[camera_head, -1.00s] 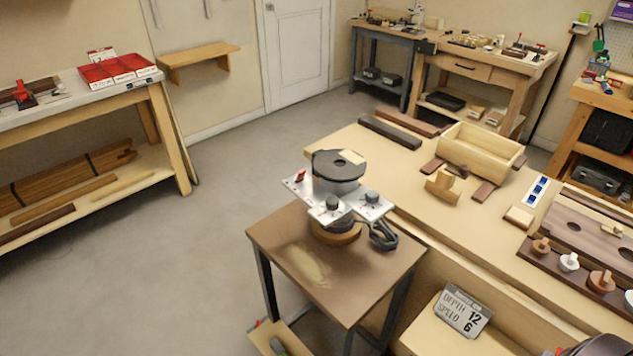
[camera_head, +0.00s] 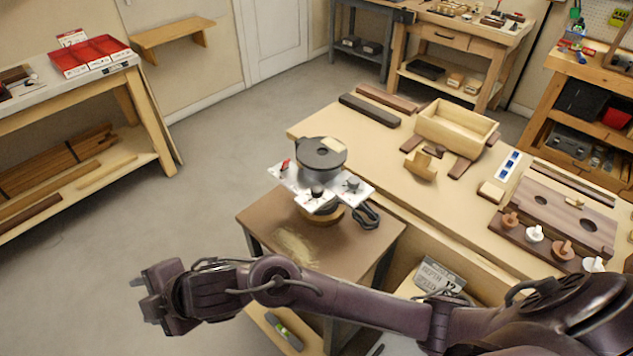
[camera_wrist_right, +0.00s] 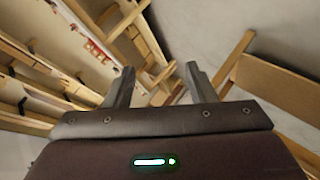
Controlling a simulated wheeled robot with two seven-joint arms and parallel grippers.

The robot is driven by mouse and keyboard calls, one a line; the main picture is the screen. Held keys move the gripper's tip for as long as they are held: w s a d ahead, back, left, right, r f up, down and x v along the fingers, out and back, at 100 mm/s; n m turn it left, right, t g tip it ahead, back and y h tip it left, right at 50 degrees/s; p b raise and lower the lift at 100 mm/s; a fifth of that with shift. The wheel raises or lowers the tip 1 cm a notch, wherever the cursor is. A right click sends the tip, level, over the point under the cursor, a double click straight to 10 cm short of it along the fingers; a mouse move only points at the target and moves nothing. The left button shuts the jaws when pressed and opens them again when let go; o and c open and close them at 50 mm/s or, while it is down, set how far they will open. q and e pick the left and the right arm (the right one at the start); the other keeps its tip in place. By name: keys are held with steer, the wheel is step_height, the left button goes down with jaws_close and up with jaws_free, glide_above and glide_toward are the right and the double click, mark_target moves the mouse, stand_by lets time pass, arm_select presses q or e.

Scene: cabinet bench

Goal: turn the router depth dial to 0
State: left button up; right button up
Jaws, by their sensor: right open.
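The router (camera_head: 321,160) stands on a small brown-topped stand (camera_head: 262,212). It has a dark round top, a silver plate and a red switch. Two dark dials are on the plate: a front dial (camera_head: 317,192) and a right dial (camera_head: 353,185). Their markings are too small to read, so I cannot tell which is depth. A sign (camera_head: 440,276) reading depth 12 is partly hidden by my right arm. My right gripper (camera_head: 146,298) is open and empty, left of the stand and apart from the router. Its fingers also show in the wrist view (camera_wrist_right: 160,72). My left gripper is not in view.
A black cable (camera_head: 368,215) hangs beside the router. The workbench (camera_head: 378,160) behind holds a wooden box (camera_head: 456,130) and a board with several knobs (camera_head: 535,234). A left bench (camera_head: 100,92) carries red trays (camera_head: 92,57). Floor between is clear.

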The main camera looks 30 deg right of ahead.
step_height(320, 180, down, 4)
steer(key=a+n+g, duration=0.2)
steer(key=a+n, duration=0.1)
steer(key=n, duration=0.3)
step_height(320, 180, up, 6)
steer(key=n+g+h, duration=0.5)
steer(key=h, duration=0.4)
glide_above(317, 188)
steer(key=shift+a+r, duration=0.1)
steer(key=shift+d, duration=0.2)
step_height(317, 188, down, 6)
steer(key=shift+f+p, duration=0.1)
steer(key=shift+p, duration=0.95)
steer(key=shift+a+f, duration=0.1)
steer(key=shift+f, duration=0.6)
